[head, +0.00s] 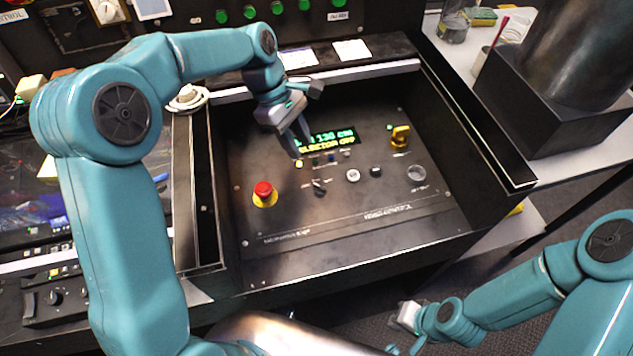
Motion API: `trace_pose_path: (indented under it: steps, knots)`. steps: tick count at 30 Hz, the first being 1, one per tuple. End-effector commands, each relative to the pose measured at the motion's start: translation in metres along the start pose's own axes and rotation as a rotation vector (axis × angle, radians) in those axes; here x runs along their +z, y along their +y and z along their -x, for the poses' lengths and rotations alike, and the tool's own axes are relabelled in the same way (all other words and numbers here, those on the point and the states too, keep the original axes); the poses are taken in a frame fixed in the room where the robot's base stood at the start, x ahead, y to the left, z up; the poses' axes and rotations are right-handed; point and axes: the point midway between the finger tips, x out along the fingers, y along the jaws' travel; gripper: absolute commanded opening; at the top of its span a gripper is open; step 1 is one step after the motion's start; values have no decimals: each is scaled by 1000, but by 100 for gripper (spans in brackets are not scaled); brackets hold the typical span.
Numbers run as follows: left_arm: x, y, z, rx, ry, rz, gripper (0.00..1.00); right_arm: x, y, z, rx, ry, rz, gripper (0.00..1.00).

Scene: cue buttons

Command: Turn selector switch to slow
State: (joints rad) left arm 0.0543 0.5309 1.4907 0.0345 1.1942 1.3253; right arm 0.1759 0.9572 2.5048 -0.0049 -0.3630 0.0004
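A small black selector switch (319,187) with a pointed handle sits on the dark sloped panel (345,225), below the green-lit display. Its labels are too small to read, so I cannot tell its setting. A yellow rotary handle (400,137) is at the panel's upper right. My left gripper (303,146) points down over the left end of the display, above and left of the black switch and apart from it. Its two fingers show a gap with nothing between them. My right gripper (408,318) is low, in front of the console; its fingers are not clear.
A red mushroom button (264,193) on a yellow base is at the panel's left. A white button (353,175) and a black button (376,171) lie right of the switch. The display (328,141) is partly covered by my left gripper. Raised side walls frame the panel.

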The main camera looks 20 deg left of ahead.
Motion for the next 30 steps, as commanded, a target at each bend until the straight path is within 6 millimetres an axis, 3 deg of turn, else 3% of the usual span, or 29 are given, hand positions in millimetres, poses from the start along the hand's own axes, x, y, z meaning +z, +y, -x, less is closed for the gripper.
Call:
trace_pose_path:
  steps: [1,9,15,21,28,29,30]
  knots:
    - [-1,-1,-16,-7,-2,0,35,0,2,-4,0,0,0,0]
    - [-1,-1,-80,-5,-1,0,35,0,4,-12,0,0,0,0]
    - [-1,0,-111,-3,-1,-1,35,0,6,-16,0,0,0,0]
    - [-1,0,-123,-1,0,-1,35,0,6,-16,0,0,0,0]
    - [-1,0,-123,0,0,-1,35,0,6,-16,0,0,0,0]
    - [-1,0,-123,0,0,-1,29,0,6,-16,0,0,0,0]
    - [-1,0,-123,0,0,-1,16,0,6,-16,0,0,0,0]
